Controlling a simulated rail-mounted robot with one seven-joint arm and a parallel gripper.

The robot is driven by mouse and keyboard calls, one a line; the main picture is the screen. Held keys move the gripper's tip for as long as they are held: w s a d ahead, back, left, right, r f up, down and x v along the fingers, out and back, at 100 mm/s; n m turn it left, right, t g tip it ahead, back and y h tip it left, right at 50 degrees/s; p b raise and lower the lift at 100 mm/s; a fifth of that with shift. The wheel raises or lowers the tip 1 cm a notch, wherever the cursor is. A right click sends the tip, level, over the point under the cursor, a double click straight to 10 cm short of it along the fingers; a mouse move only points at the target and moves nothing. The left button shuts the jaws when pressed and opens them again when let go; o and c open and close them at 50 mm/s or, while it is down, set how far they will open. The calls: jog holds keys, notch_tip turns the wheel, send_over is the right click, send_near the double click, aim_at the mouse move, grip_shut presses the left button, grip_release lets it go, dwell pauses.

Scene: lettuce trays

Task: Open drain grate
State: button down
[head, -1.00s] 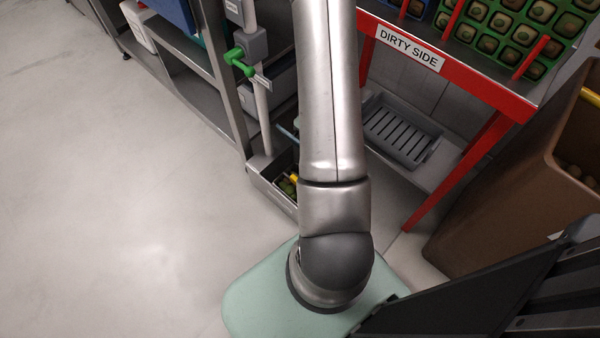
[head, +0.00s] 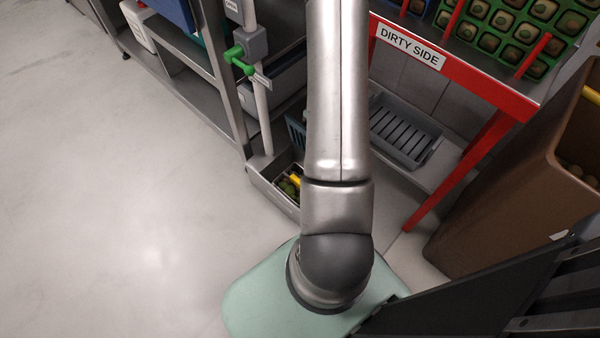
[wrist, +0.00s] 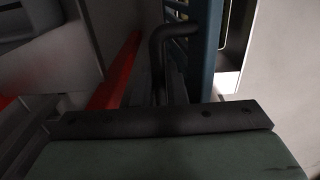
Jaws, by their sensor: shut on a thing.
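The drain grate is a blue-teal slatted panel (head: 296,132), standing steeply tilted just left of my arm in the head view. In the wrist view its slatted face (wrist: 182,62) rises with a dark bent handle (wrist: 158,48) at its left side. My gripper (wrist: 170,92) is at the grate's handle and shut on it; the dark palm bar hides much of the grip. The open drain basin (head: 259,176) lies below, with yellow and green bits inside. My arm hides its right part.
A post with a green valve handle (head: 238,57) stands beside the basin. A grey slatted tray (head: 405,135) sits on the low shelf under the red "DIRTY SIDE" table (head: 470,75). A brown bin (head: 505,200) stands right. The floor at left is clear.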

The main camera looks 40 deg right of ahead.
jog(key=d, duration=0.2)
jog(key=d+b, duration=0.1)
jog(key=d, duration=0.1)
jog(key=shift+w+f, duration=0.25)
jog(key=shift+f, duration=0.05)
jog(key=c, duration=1.6)
grip_release()
jog(key=shift+o, duration=0.2)
jog(key=shift+r, duration=0.15)
